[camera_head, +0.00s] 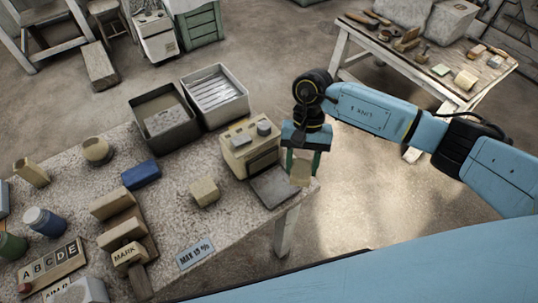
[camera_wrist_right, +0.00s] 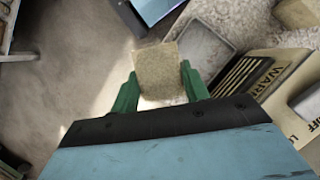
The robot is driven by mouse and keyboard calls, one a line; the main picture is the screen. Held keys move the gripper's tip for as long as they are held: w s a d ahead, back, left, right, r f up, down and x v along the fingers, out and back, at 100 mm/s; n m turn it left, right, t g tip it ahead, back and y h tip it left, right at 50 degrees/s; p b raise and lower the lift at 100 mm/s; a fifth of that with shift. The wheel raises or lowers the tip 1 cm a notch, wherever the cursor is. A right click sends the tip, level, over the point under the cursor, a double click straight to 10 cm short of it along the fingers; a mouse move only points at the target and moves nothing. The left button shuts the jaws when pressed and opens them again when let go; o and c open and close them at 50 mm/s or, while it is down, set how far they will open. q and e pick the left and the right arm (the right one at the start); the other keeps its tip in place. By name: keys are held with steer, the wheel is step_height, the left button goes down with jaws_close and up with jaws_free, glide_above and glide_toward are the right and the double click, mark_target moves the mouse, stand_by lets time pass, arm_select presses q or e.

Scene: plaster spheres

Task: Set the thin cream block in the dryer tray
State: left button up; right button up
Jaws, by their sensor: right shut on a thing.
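The thin cream block (camera_head: 301,173) is held between the green fingers of my right gripper (camera_head: 302,166), which is shut on it. In the right wrist view the block (camera_wrist_right: 158,70) shows its speckled broad face between the fingertips. The cream dryer (camera_head: 250,145) stands near the table's right end. Its grey, flat dryer tray (camera_head: 272,187) lies at its front and looks empty. In the wrist view the tray (camera_wrist_right: 204,47) is just right of the block. The block appears beside the tray, near the table corner; its height cannot be told. My left gripper is not in view.
A dark bin (camera_head: 165,124) and a pale bin (camera_head: 215,96) stand behind the dryer. A cream cube (camera_head: 204,191), a blue block (camera_head: 141,175) and stacked tan blocks (camera_head: 121,229) lie to the left. A second table (camera_head: 435,75) stands at back right, across open floor.

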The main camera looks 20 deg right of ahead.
steer(key=a+m+t+y, duration=0.1)
steer(key=m, duration=0.2)
steer(key=w+a+m+t+p, duration=0.1)
steer(key=a+m, duration=0.1)
steer(key=m, duration=0.1)
steer(key=a+r+m+y+p, duration=0.1)
steer(key=a+m, duration=0.1)
steer(key=m, duration=0.1)
steer(key=shift+w+r+t+y, duration=0.1)
steer(key=shift+w+t+y, duration=0.2)
steer(key=shift+w+t, duration=0.1)
step_height(320, 180, down, 6)
steer(key=b, duration=0.5)
steer(key=shift+r+b, duration=0.15)
steer(key=shift+b, duration=0.15)
steer(key=shift+b, duration=0.4)
stand_by(0.7)
steer(key=shift+f+b, duration=1.15)
stand_by(0.4)
